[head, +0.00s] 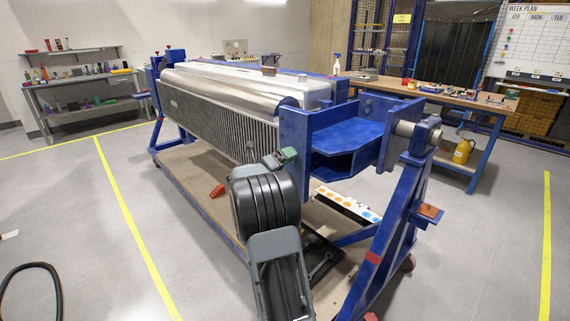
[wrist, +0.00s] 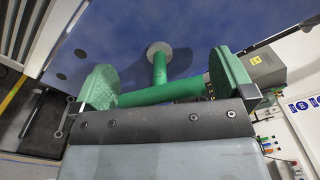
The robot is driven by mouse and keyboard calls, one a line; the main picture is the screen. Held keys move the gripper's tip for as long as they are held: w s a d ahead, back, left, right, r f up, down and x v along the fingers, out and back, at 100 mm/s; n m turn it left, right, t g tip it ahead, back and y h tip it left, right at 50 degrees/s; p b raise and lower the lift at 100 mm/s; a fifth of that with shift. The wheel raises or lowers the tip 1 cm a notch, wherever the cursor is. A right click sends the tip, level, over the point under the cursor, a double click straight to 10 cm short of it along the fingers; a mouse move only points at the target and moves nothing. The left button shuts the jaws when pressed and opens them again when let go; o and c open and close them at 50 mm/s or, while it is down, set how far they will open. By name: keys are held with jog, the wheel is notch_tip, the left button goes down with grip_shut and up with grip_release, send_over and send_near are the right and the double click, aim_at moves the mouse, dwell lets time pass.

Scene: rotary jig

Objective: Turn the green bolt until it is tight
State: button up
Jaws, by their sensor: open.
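The green bolt (wrist: 160,94) shows in the wrist view as a T-shaped handle. Its stem runs to a round grey boss (wrist: 158,48) on the blue plate (wrist: 110,45), and its crossbar lies slightly tilted across the picture. My gripper (wrist: 164,70) is open, with one green pad at each side of the stem. The crossbar spans the gap between the pads; whether its ends touch them I cannot tell. In the head view my gripper (head: 280,157) is at the blue end plate of the jig (head: 293,135), and I cannot make out the bolt there.
The jig holds a large finned metal block (head: 225,90) above a wooden base. A blue slanted support leg (head: 385,240) stands to the right of my arm. A workbench (head: 440,95) is behind, and a shelf table (head: 85,90) stands at far left. The left floor is mostly clear.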

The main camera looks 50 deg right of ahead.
jog(key=shift+c, duration=0.3)
jog(key=c, duration=0.5)
jog(key=shift+c, duration=0.2)
jog(key=shift+m, duration=0.3)
